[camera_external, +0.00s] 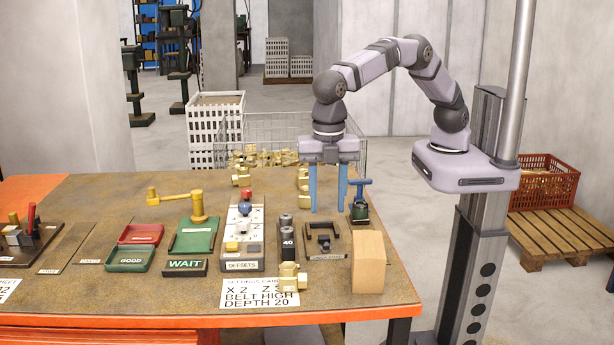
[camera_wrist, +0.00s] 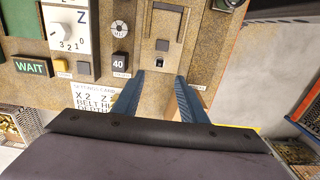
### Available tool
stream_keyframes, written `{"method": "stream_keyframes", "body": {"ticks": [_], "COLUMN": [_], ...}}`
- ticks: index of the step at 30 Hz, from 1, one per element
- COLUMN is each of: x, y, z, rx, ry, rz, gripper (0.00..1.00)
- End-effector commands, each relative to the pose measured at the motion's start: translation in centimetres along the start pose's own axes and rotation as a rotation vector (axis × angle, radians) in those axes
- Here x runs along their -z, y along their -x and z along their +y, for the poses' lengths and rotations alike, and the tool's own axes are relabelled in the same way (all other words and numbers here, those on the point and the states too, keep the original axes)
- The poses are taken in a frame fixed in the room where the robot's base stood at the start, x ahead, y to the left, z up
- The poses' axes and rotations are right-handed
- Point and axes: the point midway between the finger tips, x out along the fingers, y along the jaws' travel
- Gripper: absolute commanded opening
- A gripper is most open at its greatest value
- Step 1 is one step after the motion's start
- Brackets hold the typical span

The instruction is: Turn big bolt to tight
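No part is plainly labelled as the big bolt, and I cannot tell for sure which one it is. A blue T-shaped handle (camera_external: 361,184) stands on a small dark green fixture (camera_external: 359,211) at the table's right side. My gripper (camera_external: 328,210) points straight down just left of this handle, above the table behind a black clamp-like piece (camera_external: 322,237) on a dark plate. Its two blue fingers are apart with nothing between them; they also show apart in the wrist view (camera_wrist: 159,78). No "tight" marking is readable.
A tan block (camera_external: 368,262) stands at the front right. Black posts (camera_external: 288,240), one marked 40, and a dial panel (camera_external: 243,222) stand left of the clamp. Brass parts sit behind my gripper.

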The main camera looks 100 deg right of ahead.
Motion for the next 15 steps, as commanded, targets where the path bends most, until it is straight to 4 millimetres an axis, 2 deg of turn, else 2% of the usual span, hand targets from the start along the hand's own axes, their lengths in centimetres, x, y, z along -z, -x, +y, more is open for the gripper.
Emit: {"method": "stream_keyframes", "body": {"ticks": [4,15], "x": [0.0,-0.1], "y": [-2.0,-3.4], "z": [0.0,0.0], "rx": [0.000,0.000], "ry": [-0.002,-0.004], "rz": [0.000,0.000], "gripper": [0.39,0.39]}}
